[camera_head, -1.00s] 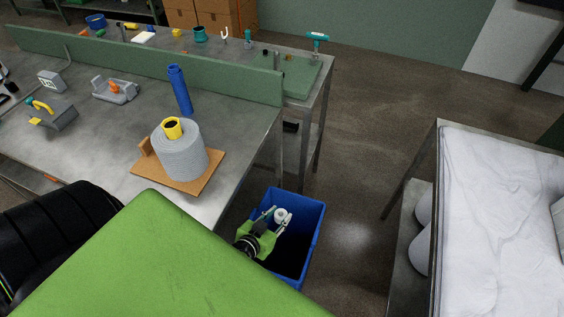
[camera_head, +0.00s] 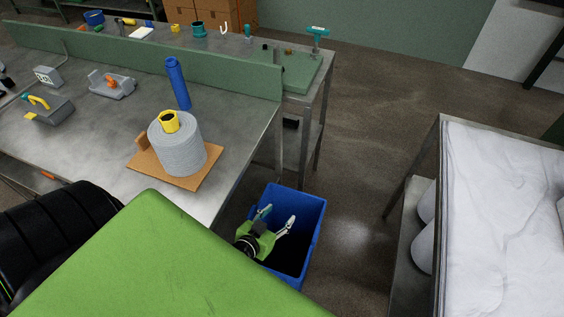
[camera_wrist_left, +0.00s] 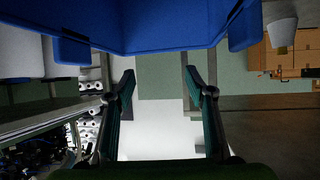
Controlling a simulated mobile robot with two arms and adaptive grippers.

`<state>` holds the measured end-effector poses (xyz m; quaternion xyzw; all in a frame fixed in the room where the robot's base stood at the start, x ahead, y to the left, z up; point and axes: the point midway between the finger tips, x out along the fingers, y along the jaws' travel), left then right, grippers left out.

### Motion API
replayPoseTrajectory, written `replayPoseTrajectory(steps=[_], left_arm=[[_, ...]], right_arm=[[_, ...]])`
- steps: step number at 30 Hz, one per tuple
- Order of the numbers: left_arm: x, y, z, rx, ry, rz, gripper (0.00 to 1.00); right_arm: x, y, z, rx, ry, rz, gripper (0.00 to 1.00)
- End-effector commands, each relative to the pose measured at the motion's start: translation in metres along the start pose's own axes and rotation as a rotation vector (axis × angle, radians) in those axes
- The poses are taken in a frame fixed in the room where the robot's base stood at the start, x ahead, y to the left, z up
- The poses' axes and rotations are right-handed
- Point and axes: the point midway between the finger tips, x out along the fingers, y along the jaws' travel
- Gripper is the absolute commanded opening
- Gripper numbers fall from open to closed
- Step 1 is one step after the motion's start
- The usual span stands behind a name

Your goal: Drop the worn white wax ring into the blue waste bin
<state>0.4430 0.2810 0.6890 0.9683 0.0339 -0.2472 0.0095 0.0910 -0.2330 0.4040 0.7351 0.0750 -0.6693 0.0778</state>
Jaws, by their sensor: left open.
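The blue waste bin (camera_head: 316,231) stands on the floor beside the end of the grey worktable. Its wall and rim also fill the top of the left wrist view (camera_wrist_left: 160,32). My left gripper (camera_head: 277,215) is over the bin's opening, with its two fingers spread apart and nothing between them. In the left wrist view the gripper (camera_wrist_left: 160,85) also shows open and empty. The white wax ring is not visible in either current view; the dark inside of the bin is partly hidden by my gripper. My right gripper is not in view.
A grey yarn cone (camera_head: 178,147) stands on a wooden board at the worktable's (camera_head: 90,150) near end, with a blue cylinder (camera_head: 178,83) behind it. A table with white fabric (camera_head: 500,220) stands at the right. The floor (camera_head: 370,120) between is clear.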

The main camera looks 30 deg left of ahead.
Motion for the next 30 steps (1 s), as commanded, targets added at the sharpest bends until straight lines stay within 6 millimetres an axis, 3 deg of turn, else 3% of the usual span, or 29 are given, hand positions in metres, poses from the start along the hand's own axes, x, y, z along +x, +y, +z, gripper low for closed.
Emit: replayPoseTrajectory(steps=[5, 12, 18, 30], left_arm=[[-0.026, 0.000, 0.002, -0.002, -0.003, 0.000, 0.49], [-0.078, 0.000, 0.002, 0.001, -0.003, 0.000, 0.49], [-0.107, 0.000, 0.001, 0.001, -0.002, 0.000, 0.49], [-0.117, 0.000, 0.000, 0.000, 0.000, 0.000, 0.49]], right_arm=[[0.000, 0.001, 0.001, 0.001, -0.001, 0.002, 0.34], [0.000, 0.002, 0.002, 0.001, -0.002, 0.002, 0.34], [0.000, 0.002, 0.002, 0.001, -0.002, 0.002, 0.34], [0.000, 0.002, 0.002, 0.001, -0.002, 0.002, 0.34]])
